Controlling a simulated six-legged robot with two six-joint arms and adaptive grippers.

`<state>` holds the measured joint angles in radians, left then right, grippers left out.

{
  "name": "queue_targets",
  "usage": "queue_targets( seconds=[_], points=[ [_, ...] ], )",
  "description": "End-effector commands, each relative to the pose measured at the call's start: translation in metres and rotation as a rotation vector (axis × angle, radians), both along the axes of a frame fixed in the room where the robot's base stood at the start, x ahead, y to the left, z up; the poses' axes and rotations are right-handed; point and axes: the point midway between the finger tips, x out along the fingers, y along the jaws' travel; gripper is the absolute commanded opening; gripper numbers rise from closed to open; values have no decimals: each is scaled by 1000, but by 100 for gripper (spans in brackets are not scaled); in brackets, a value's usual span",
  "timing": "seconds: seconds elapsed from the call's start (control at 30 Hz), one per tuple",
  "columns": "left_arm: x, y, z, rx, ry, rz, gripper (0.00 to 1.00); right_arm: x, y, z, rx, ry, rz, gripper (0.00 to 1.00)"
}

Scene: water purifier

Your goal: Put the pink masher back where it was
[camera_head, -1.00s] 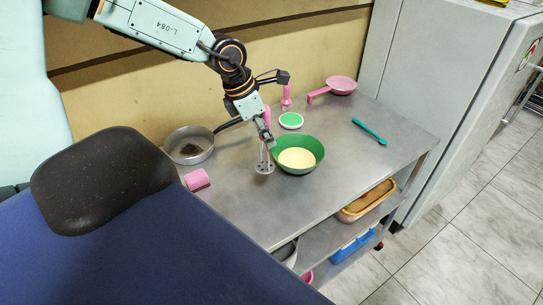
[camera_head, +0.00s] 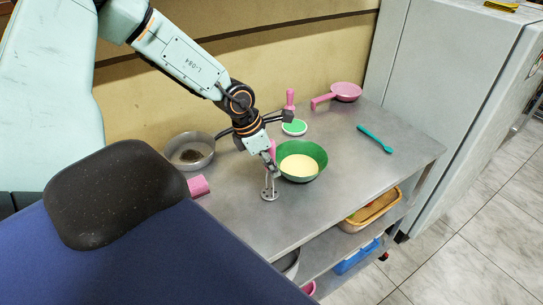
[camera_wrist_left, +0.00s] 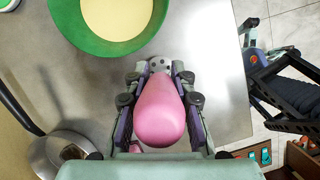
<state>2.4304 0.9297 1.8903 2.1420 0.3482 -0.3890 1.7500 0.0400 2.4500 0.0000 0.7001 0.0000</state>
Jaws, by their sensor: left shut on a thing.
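My left gripper (camera_head: 268,158) is shut on the pink masher, holding it by its pink handle (camera_wrist_left: 160,112). The masher's grey perforated head (camera_head: 269,194) points down at the steel table, left of the green bowl; whether it touches the table I cannot tell. In the left wrist view the pink handle fills the space between the fingers (camera_wrist_left: 158,88), with part of the grey head (camera_wrist_left: 159,64) beyond it. The green bowl (camera_head: 316,154) holds a pale yellow content.
A metal pan (camera_head: 190,152) with dark content stands at the left, near a pink block-like item (camera_head: 198,186). Behind are a green-topped dish (camera_head: 294,127), a pink upright handle (camera_head: 290,99) and a pink pan (camera_head: 346,91). A teal spoon (camera_head: 375,139) lies right. The table's front (camera_head: 290,218) is clear.

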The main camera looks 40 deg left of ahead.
Motion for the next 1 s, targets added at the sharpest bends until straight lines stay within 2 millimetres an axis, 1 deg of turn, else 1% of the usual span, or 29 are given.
queue_targets(
  seconds=[0.03,0.1,0.4,0.57,0.6,0.83,1.0],
  points=[
    [0,0,-9,1,3,1,0,0,0,-4,0,0,0,32],
    [0,0,-14,2,0,-1,0,0,0,-5,0,0,0,32],
    [2,0,-15,0,-1,0,0,0,0,-4,0,0,0,32],
    [2,0,-19,-1,-2,1,0,0,0,-9,0,0,0,32],
    [1,0,-18,0,-1,1,28,0,0,-8,0,0,0,32],
    [1,0,-17,0,-1,0,47,0,0,-7,0,0,0,32],
    [1,0,-17,0,-1,0,47,0,0,-7,0,0,0,32]
  ],
)
